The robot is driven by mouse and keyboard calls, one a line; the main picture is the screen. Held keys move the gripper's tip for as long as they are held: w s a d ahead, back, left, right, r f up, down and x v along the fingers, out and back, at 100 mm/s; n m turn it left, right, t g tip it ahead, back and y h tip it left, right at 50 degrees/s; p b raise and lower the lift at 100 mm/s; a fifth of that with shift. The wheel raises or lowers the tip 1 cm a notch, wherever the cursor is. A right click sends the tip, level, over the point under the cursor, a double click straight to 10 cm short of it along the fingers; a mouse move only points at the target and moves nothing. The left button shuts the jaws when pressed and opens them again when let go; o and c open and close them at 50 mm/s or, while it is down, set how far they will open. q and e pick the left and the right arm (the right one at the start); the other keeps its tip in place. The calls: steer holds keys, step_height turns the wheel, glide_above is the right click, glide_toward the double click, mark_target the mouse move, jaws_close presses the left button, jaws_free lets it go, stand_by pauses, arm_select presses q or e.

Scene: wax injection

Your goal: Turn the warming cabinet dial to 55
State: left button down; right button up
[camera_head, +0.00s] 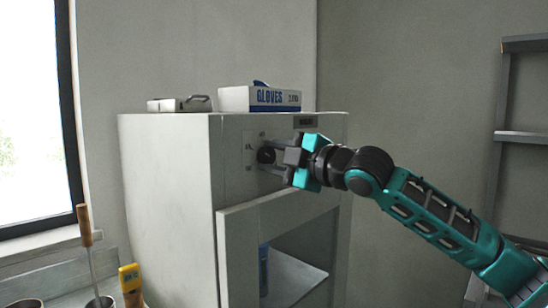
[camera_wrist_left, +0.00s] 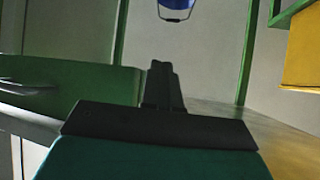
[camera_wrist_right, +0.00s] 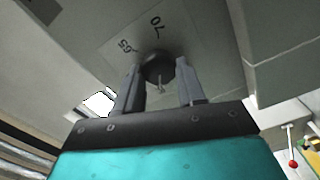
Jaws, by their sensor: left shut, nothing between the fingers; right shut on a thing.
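The warming cabinet (camera_head: 165,190) is a pale grey box standing ahead of me, with a dark round dial (camera_head: 265,155) on a white scale plate high on its front. My right gripper (camera_head: 272,157) reaches in from the right and is shut on the dial. In the right wrist view the dial (camera_wrist_right: 158,66) sits between the fingertips, and the marks 65 and 70 show on the plate. A small pale piece shows at the dial's near edge; the set value cannot be read. My left gripper (camera_wrist_left: 162,82) is shut and empty, away from the cabinet.
A gloves box (camera_head: 260,98) and a grey metal item (camera_head: 180,104) lie on the cabinet top. Below the dial is an open compartment with a blue item (camera_head: 263,270). A yellow-handled tool (camera_head: 130,280) stands at lower left. A grey rack (camera_head: 505,130) stands at right.

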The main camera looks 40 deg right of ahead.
steer(key=o, duration=1.1)
steer(key=shift+c, duration=0.2)
steer(key=shift+s, duration=0.1)
steer(key=shift+s, duration=0.5)
steer(key=s+d+b, duration=0.1)
steer(key=s+b, duration=0.1)
steer(key=s, duration=0.9)
steer(key=shift+s, duration=0.4)
